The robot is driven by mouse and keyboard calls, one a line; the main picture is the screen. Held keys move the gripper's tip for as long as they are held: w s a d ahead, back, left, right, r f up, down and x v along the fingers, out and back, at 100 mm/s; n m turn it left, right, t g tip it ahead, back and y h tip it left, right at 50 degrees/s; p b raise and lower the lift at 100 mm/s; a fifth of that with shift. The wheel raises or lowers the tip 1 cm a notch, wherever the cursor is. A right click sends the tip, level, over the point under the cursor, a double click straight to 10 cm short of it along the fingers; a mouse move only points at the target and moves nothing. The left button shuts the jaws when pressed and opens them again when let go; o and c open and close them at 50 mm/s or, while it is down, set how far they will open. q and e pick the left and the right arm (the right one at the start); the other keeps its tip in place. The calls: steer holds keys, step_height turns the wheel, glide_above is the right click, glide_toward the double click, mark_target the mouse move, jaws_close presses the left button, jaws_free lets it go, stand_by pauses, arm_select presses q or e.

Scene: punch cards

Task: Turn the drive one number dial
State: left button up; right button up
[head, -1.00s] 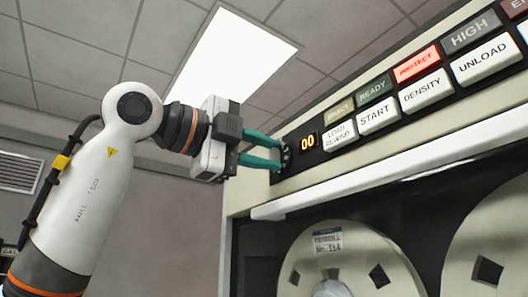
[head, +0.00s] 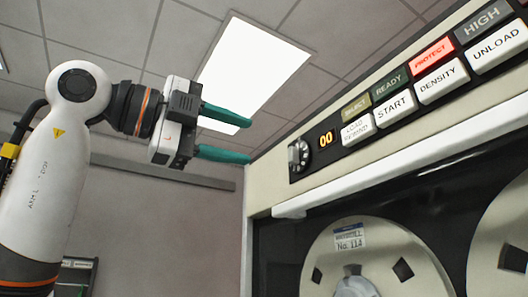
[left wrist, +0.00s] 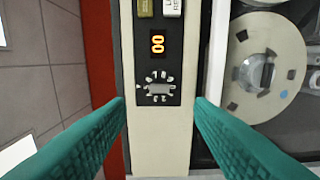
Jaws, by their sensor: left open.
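The number dial (head: 299,155) is a small knob with white marks around it, at the left end of the black control strip on the tape drive. In the left wrist view the dial (left wrist: 158,88) sits ahead, between and beyond the fingertips. A display (head: 326,139) beside it reads 00 in orange. My left gripper (head: 249,138) has teal fingers spread apart and empty, to the left of the dial and clear of it. My right gripper is not in view.
A row of buttons, including START (head: 395,105) and a lit red PROTECT lamp (head: 432,54), runs right of the display. A white ledge (head: 400,160) juts out below the strip. A tape reel (head: 376,255) is beneath. Free air lies left of the drive.

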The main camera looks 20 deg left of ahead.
arm_select(q)
steer(key=shift+v, duration=1.7)
